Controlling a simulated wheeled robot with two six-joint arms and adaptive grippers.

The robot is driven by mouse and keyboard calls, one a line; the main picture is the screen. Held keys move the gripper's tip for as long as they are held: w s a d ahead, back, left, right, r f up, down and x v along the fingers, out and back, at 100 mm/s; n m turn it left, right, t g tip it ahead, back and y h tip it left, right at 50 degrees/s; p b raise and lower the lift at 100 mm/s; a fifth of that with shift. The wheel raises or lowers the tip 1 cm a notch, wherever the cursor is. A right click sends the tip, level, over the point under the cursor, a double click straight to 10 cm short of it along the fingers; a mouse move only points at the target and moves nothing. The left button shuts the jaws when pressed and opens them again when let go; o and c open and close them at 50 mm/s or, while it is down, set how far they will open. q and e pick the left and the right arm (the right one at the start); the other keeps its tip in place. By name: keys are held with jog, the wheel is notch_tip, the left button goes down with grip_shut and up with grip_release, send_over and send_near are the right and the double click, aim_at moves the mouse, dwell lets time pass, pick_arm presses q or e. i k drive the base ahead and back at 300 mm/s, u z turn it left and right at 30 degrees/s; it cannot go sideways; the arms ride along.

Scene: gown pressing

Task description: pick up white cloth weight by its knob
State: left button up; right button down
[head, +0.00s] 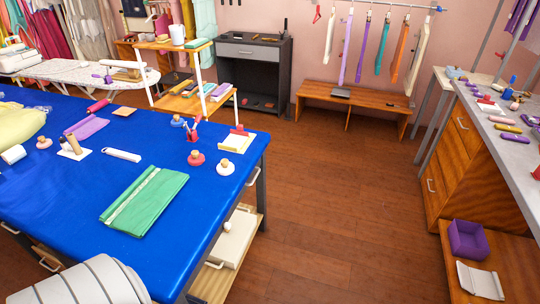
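The white cloth weight (225,168) is a round white disc with a wooden knob (224,162) on top. It sits upright on the blue table (215,210), near its right edge. A similar red weight (196,160) stands just left of it, apart from it. A blue weight (177,122) is farther back and a pink one (43,143) is at the left. Neither of my grippers is in view. Nothing covers the white weight or its knob.
A folded green cloth (145,199) lies in front and to the left. A cream pad with a red-handled item (237,142) lies behind the white weight. A grey striped rounded shape (88,284) fills the lower left. Open wooden floor (320,210) lies right of the table.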

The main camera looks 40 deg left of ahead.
aim_at(225, 168)
jog(key=i, duration=0.7)
jog(key=u, duration=0.7)
jog(key=i, duration=0.4)
jog(key=u, duration=0.5)
